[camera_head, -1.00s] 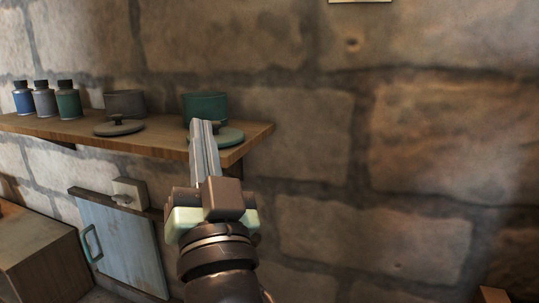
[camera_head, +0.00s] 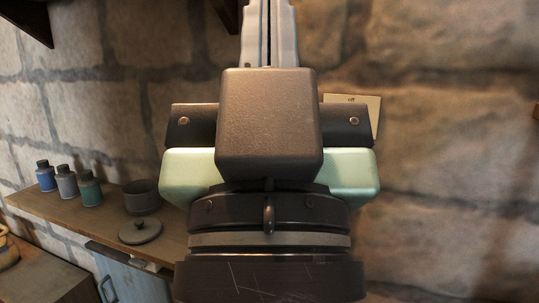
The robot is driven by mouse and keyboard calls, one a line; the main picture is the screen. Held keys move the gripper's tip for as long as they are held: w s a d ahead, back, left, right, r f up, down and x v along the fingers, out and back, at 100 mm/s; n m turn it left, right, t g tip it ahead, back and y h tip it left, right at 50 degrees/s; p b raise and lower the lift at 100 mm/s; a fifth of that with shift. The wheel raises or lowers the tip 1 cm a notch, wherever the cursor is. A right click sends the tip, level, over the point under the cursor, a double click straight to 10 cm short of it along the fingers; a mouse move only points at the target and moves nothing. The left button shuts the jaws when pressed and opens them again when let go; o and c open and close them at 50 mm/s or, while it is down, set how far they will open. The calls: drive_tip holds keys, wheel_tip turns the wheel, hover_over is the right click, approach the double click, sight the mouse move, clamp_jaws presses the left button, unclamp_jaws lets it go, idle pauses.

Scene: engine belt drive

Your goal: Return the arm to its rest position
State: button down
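My gripper (camera_head: 268,30) is large and close to the camera, in the middle of the view. It points straight up, with its grey fingers side by side and only a thin dark line between them. The fingertips run to the top edge of the picture. Nothing shows between the fingers. The brown gripper body (camera_head: 269,125) with its pale green sides hides much of the wall behind it.
A wooden shelf (camera_head: 70,212) at the left holds a blue bottle (camera_head: 46,177), a grey bottle (camera_head: 66,184), a green bottle (camera_head: 89,190), a dark pot (camera_head: 141,196) and a lid (camera_head: 140,231). A pale "off" sign (camera_head: 362,112) is partly hidden. The stone wall at right looks clear.

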wheel_tip(320, 180, up, 16)
drive_tip(key=p, duration=1.3)
drive_tip(key=shift+p, duration=0.35)
